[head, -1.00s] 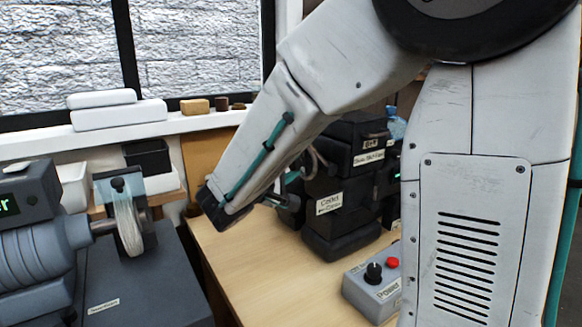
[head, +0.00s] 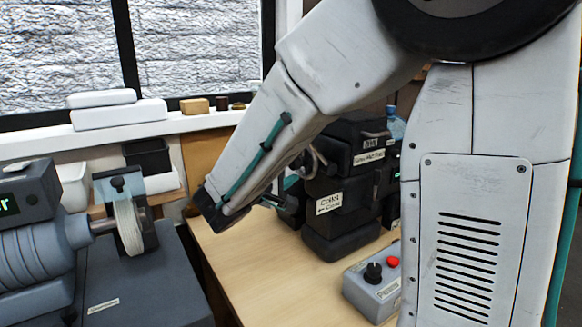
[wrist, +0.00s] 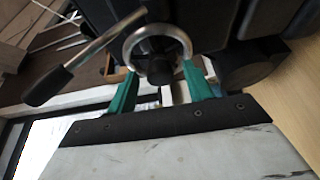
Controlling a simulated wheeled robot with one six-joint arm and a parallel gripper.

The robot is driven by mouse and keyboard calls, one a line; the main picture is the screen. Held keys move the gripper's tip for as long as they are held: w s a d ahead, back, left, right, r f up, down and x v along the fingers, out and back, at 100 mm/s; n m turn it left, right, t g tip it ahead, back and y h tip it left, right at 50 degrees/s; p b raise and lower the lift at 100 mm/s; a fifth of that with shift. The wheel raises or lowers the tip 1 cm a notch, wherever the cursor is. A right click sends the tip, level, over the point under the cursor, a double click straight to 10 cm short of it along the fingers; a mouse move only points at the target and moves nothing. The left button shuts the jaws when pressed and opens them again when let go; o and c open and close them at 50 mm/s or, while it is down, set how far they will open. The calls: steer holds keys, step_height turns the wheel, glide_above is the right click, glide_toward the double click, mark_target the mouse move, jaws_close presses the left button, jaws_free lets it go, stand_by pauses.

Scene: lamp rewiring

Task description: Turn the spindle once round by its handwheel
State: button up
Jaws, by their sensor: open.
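A bright metal ring (wrist: 158,29), which looks like the handwheel, shows in the wrist view around a dark hub (wrist: 160,72). My gripper (wrist: 160,72) is open, with its two green fingers at the left and right sides of the ring. Whether the fingers touch the rim I cannot tell. In the head view the ring (head: 314,163) shows small and partly hidden beside a black machine (head: 342,200). My gripper (head: 280,190) is mostly hidden behind my arm there. The spindle itself is not clearly visible.
A metal lever with a black grip (wrist: 48,86) crosses left of the ring. A grey control box (head: 375,285) with a black knob and red button stands in front of the black machine. A grey motor unit (head: 35,245) stands at left. The wooden bench (head: 255,270) between is clear.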

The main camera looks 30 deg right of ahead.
steer(key=v, duration=0.7)
stand_by(0.4)
steer(key=s+d+f+g+y, duration=0.1)
steer(key=s+f+g+y, duration=0.3)
steer(key=s, duration=0.3)
steer(key=s+f+g+y, duration=0.4)
steer(key=s+f, duration=0.1)
steer(key=s, duration=0.2)
steer(key=s+a+r+m+t+y, duration=0.2)
steer(key=s+a+r+m+y, duration=0.1)
steer(key=s+y, duration=0.5)
steer(key=shift+s+a+m+t+y, duration=0.3)
steer(key=shift+s+a+m, duration=0.45)
steer(key=shift+s, duration=0.1)
